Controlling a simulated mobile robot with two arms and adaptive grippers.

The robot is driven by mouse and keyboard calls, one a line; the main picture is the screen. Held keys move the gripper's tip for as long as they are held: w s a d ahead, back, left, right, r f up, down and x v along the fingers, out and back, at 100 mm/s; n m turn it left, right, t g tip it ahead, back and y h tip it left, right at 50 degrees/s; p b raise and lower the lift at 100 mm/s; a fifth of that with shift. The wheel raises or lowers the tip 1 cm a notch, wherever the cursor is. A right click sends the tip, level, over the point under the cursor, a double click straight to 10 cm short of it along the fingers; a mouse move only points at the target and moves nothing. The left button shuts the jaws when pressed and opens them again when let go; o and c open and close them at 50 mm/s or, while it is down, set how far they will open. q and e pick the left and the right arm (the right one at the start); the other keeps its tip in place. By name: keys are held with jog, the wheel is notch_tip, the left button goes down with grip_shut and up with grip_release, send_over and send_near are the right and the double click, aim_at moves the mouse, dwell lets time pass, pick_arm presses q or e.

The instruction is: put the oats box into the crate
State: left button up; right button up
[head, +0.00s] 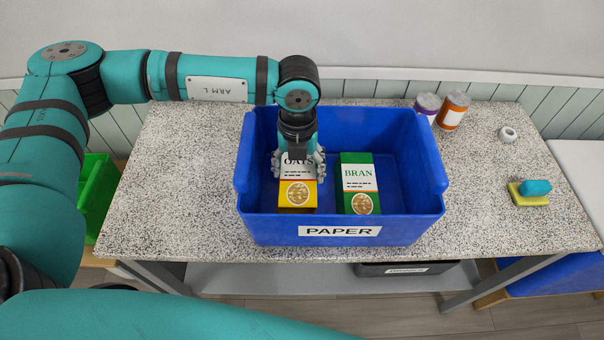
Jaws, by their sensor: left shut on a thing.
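The blue crate (410,224), labelled PAPER, stands on the speckled table. The oats box (298,196), yellow and white with OATS on its face, is inside the crate at the left, its lower front edge hidden by the crate's front wall. My left gripper (298,164) reaches down into the crate from above and is shut on the oats box, its fingers on the box's left and right sides near the top. Whether the box touches the crate floor is hard to tell. My right gripper is not in the head view.
A green BRAN box (358,184) stands in the crate, right of the oats box with a gap between. Purple (428,103) and orange (453,110) jars, a white ring (508,134), and a sponge (528,194) with a teal block (537,187) are on the table (180,180).

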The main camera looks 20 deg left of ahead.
aim_at(299, 170)
pick_arm(q)
notch_tip(299, 170, down, 4)
jog(key=shift+r+p, duration=0.1)
jog(key=shift+p, duration=0.5)
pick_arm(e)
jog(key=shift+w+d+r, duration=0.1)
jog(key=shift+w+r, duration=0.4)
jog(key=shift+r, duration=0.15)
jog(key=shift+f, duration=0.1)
pick_arm(q)
jog(key=shift+f+b, duration=0.25)
jog(key=shift+b, duration=0.05)
jog(key=o, duration=1.1)
jog(key=shift+r, duration=0.1)
jog(key=shift+o, duration=0.2)
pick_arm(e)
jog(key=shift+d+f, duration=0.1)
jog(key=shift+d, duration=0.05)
pick_arm(q)
jog(key=shift+r, duration=0.1)
